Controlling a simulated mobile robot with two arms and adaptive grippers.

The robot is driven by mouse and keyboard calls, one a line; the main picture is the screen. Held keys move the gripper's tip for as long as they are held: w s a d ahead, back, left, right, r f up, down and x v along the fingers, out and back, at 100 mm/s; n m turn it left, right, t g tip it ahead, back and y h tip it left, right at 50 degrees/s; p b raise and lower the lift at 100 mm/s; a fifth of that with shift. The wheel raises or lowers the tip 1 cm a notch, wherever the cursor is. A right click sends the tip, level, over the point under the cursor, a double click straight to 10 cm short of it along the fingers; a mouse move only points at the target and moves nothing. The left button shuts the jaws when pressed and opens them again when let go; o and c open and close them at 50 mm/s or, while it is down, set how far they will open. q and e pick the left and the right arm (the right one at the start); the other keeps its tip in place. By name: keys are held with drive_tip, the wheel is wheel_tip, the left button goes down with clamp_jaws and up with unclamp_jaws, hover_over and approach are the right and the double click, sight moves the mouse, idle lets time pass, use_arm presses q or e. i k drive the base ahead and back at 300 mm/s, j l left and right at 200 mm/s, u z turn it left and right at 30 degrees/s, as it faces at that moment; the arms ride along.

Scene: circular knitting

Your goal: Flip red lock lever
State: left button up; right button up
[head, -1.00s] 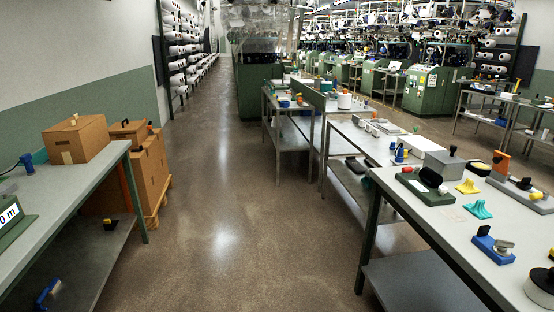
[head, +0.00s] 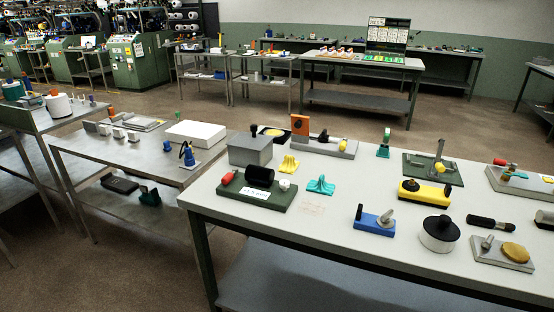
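No part is plainly recognisable as the red lock lever. A red knob (head: 227,178) shows at the left end of a green-based fixture (head: 262,197) with a black cylinder, near the left side of the table. Another small red part (head: 500,162) sits on a grey-based fixture (head: 525,187) at the table's right edge. Which of these is the lever, if either, I cannot tell. Neither of my grippers is in view.
The light grey worktable (head: 330,235) fills the front. It bears a grey box (head: 250,149), a yellow fixture (head: 425,193), a blue-based clamp (head: 375,219) and a black-topped round pot (head: 439,233). A lower table with a white box (head: 196,133) stands left. Open floor lies behind.

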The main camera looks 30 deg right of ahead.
sight(227, 178)
drive_tip(key=i+j+z, duration=0.4)
drive_tip(key=j+z, duration=0.15)
drive_tip(key=i+j+z, duration=0.15)
drive_tip(key=j+z, duration=0.15)
drive_tip(key=i+j+z, duration=0.1)
drive_tip(key=j+z, duration=0.2)
drive_tip(key=j, duration=0.2)
drive_tip(key=j+z, duration=0.25)
drive_tip(key=j, duration=0.15)
drive_tip(key=j+z, duration=0.3)
drive_tip(key=i+j, duration=0.05)
drive_tip(key=j, duration=0.1)
